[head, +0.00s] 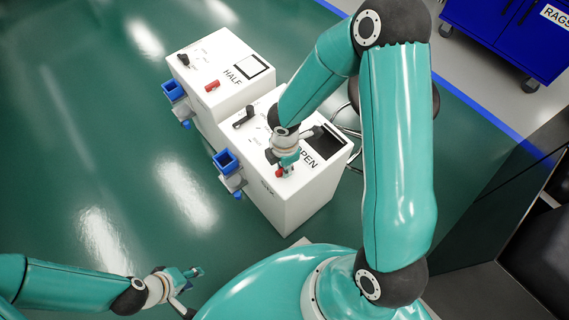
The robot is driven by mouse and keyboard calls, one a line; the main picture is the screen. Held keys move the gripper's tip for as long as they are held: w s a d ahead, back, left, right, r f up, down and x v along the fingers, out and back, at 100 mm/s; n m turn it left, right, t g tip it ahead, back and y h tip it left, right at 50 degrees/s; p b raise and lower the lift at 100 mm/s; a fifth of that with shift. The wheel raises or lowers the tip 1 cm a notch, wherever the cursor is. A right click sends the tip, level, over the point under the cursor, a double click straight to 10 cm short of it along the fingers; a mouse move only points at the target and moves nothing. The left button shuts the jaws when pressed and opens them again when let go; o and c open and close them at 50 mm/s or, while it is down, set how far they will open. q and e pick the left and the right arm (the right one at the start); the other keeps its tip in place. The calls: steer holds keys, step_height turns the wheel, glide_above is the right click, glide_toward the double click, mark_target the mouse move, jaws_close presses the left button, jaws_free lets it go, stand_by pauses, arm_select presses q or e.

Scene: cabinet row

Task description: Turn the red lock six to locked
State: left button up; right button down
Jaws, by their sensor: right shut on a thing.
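A white cabinet (310,207) stands near the middle of the head view, its top lettered "PEN" with the first part hidden by my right arm. A red lock handle (279,174) sits on its top near the front edge. My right gripper (285,170) points down over this top and is shut on the red handle, covering part of it. I cannot read a number six or the lock's markings. My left gripper (190,287) is low at the left, away from the cabinets, with its fingers apart and nothing between them.
A second white cabinet (232,65) lettered "HALF" stands behind, with its own red handle (212,86). Blue square holders (226,161) stick out from the cabinets' left sides. A stool is partly hidden behind my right arm. A blue cart (505,40) stands far right. Green floor at left is clear.

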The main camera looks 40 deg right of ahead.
steer(key=shift+d+n+p, duration=0.15)
steer(key=shift+n+p, duration=0.15)
steer(key=shift+n, duration=0.5)
steer(key=c, duration=1.1)
jaws_free()
step_height(320, 180, up, 12)
